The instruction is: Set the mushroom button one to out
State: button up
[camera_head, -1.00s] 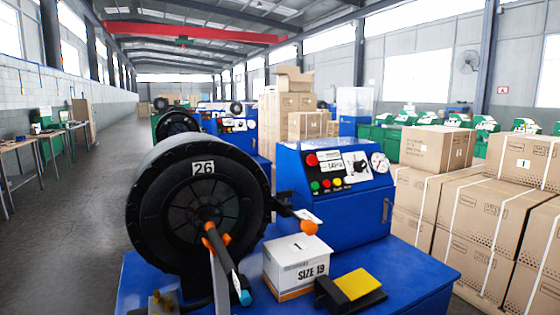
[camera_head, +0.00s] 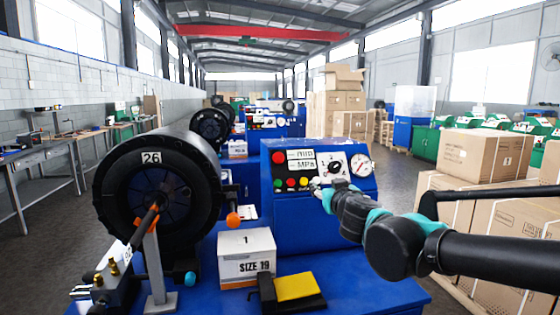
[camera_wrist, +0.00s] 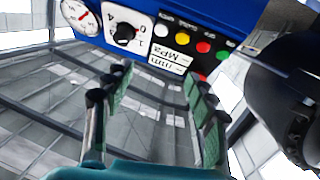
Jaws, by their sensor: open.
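The red mushroom button (camera_head: 279,157) sits at the upper left of the blue control panel (camera_head: 315,225), beside two white display plates. Whether it is in or out cannot be told. My gripper (camera_head: 320,186) reaches in from the right in the head view, in front of the panel's lower middle, right of the button. In the wrist view my gripper (camera_wrist: 155,80) is open and empty, its two fingers apart. The panel appears upside down there, and only a red bit of the mushroom button (camera_wrist: 202,78) shows beside the right finger.
Near the button are a row of small coloured buttons (camera_wrist: 204,47), a dial (camera_head: 333,163) and a gauge (camera_head: 361,164). The black crimper head (camera_head: 150,205) stands left. Cartons (camera_head: 490,205) stand right.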

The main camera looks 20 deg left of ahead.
jog(key=s+a+r+n+g+y, duration=0.1)
jog(key=s+a+r+n+y, duration=0.1)
jog(key=s+a+r+y, duration=0.35)
jog(key=h, duration=0.2)
send_near(279, 158)
jog(key=x, duration=0.8)
jog(key=shift+w+a, duration=0.15)
jog(key=shift+w, duration=0.05)
grip_shut()
